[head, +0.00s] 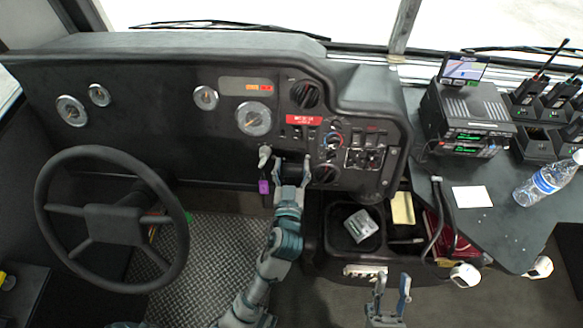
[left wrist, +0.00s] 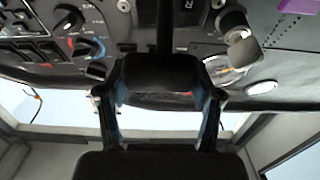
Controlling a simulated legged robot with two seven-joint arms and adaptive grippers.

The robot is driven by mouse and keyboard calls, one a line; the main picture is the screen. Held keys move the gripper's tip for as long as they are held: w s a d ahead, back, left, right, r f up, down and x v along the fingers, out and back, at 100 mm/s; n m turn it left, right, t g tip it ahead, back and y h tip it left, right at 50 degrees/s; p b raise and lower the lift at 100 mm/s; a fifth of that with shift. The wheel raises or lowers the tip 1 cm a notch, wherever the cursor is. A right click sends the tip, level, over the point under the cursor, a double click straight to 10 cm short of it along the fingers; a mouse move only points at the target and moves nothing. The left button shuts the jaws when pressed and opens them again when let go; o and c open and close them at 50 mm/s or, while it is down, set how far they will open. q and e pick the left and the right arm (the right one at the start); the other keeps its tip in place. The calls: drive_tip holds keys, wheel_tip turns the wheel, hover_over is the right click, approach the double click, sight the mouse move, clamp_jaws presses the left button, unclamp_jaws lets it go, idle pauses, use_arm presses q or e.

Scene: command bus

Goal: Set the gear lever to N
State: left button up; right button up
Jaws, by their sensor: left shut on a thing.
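The gear lever is a dark stem with a thick black knob (left wrist: 160,72), close up in the middle of the left wrist view. A letter R shows on the panel beside its stem; other position marks are hidden or unreadable, so I cannot tell its setting. My left gripper (head: 292,164) reaches up to the lower dashboard right of the steering wheel. Its fingers (left wrist: 161,92) lie on both sides of the knob and are shut on it. In the head view the lever is mostly hidden between the fingers. My right gripper (head: 393,284) is open and empty at the bottom, away from the dashboard.
A grey knob (head: 264,153) and a purple tag (head: 263,187) hang just left of my left gripper. The steering wheel (head: 112,220) is further left. A switch panel (head: 352,150) lies right. A bin (head: 341,212) with a grey device is below it.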

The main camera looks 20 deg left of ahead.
use_arm(q)
drive_tip(key=o, duration=1.7)
drive_tip(key=shift+s+d+f, duration=0.1)
drive_tip(key=shift+s+d, duration=0.05)
drive_tip(key=shift+s, duration=0.2)
drive_tip(key=v, duration=0.6)
drive_tip(key=shift+s, duration=0.35)
drive_tip(key=shift+d, duration=0.15)
